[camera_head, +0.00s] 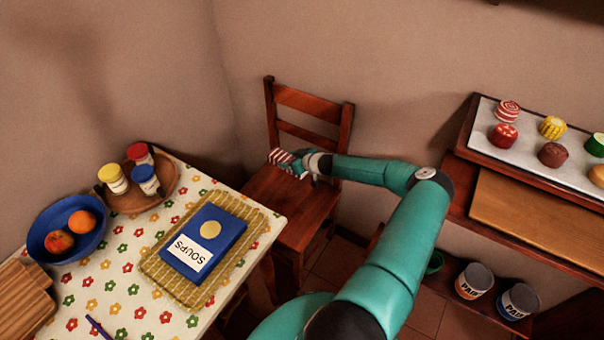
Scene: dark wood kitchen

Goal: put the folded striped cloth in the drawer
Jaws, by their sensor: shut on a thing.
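The folded striped cloth (279,156), red and white, shows at the end of my teal arm, above the seat of the wooden chair. My gripper (291,162) is shut on the cloth. The fingers partly cover it, and it is too small to tell how far the cloth reaches between them. I cannot tell whether the cloth touches the chair seat. No open drawer can be made out in this view.
A wooden chair (306,205) stands by the wall. The flowered table (120,288) holds a blue SOUPS book (203,243) on a woven mat, a fruit bowl (66,253) and jars on a round tray.

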